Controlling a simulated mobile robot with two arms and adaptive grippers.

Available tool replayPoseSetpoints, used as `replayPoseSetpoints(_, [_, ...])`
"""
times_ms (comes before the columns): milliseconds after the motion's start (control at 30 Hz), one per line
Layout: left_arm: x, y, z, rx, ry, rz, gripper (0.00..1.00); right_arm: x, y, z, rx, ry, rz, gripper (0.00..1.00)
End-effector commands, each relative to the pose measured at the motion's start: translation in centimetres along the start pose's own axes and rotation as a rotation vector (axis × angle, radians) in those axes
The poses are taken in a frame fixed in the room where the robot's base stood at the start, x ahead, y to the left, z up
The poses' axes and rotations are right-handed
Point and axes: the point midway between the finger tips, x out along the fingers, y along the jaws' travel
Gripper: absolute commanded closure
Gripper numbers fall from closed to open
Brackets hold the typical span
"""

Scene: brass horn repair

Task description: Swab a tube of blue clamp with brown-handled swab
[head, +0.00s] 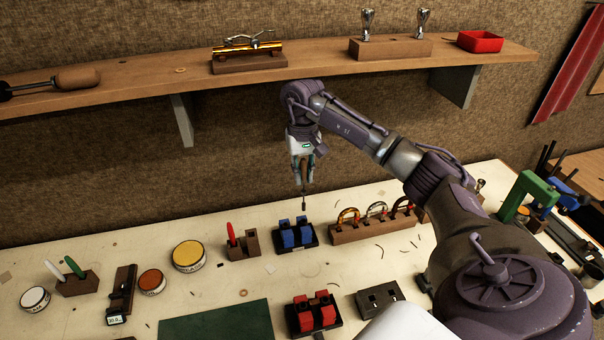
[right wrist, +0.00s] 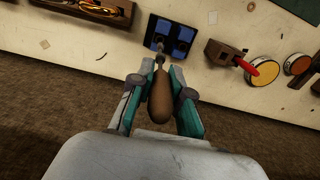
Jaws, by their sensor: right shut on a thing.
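The blue clamp (head: 294,236) has two blue blocks on a dark base and stands on the bench below my right gripper. It also shows at the top of the right wrist view (right wrist: 172,36). My right gripper (head: 302,176) is shut on the brown-handled swab (right wrist: 160,98). The tube in the clamp is hard to make out. My left gripper is not in view.
A wooden block with a red-handled tool (head: 243,243) stands left of the blue clamp, and a wooden rack of curved tubes (head: 372,229) stands right. A red clamp (head: 313,315) is in front. A shelf (head: 330,70) runs above the bench along the wall.

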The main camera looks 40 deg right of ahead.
Motion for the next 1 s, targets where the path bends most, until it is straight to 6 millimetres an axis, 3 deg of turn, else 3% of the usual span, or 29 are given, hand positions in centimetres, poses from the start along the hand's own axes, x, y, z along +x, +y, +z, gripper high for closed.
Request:
replayPoseSetpoints(33, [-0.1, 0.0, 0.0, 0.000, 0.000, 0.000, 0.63, -1.1, 0.2, -0.4, 0.008, 0.017, -0.011, 1.00])
replayPoseSetpoints(167, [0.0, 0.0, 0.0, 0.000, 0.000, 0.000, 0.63, -0.9, 0.2, -0.4, 0.008, 0.017, -0.011, 1.00])
replayPoseSetpoints(700, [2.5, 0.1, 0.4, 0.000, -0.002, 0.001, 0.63, 3.2, 0.0, -0.2, 0.003, 0.010, -0.008, 1.00])
replayPoseSetpoints(1000, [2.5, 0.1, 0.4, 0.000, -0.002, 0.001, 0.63, 3.5, 0.0, -0.2, 0.003, 0.010, -0.007, 1.00])
